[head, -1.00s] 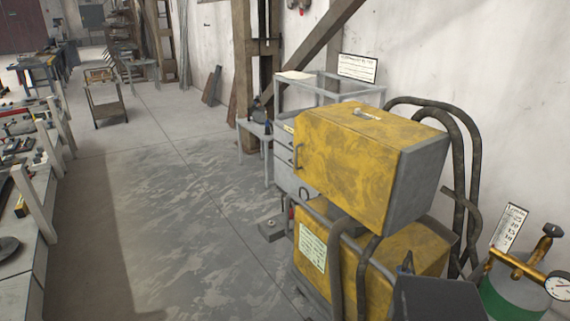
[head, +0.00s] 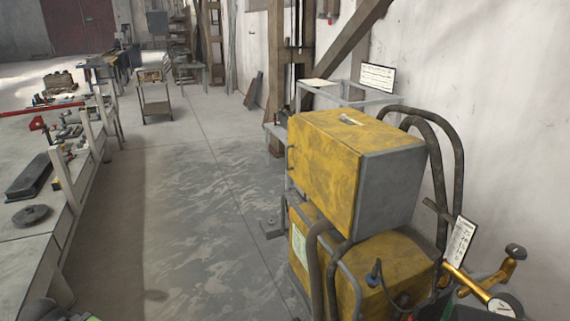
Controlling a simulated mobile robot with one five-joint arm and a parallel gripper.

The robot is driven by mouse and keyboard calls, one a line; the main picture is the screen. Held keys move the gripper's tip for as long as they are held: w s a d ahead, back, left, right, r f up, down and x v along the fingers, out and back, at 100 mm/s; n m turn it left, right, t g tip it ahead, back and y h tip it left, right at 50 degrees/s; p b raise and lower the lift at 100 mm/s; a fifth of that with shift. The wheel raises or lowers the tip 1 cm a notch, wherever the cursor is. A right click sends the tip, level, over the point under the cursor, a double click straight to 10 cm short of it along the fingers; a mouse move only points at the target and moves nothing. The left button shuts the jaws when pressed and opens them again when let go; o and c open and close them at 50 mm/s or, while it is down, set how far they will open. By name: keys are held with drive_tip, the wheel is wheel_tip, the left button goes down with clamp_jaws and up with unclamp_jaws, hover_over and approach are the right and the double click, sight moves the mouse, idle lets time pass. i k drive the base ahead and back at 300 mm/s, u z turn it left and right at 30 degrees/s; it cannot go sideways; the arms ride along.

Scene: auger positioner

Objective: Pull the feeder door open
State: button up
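The wire feeder is a worn yellow box (head: 326,172) with a grey side panel (head: 388,192), right of centre in the head view. It sits on top of a larger yellow machine (head: 385,265). A small dark handle (head: 291,160) is at the left edge of its broad yellow face. A light grip (head: 350,119) lies on its top. No open gap shows around the yellow face, and I cannot make out the door's seam. My gripper is not recognisable in the view, so its distance from the handle is not shown.
A long workbench (head: 62,215) with tools runs along the left. Clear floor (head: 190,220) lies between it and the feeder. Thick hoses (head: 455,165) loop behind the feeder on the right. A brass regulator with a gauge (head: 503,306) is at bottom right. A small cart (head: 155,95) stands farther back.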

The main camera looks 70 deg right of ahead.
sight(327, 170)
drive_tip(key=z, duration=0.5)
drive_tip(key=i, duration=1)
drive_tip(key=u, duration=0.15)
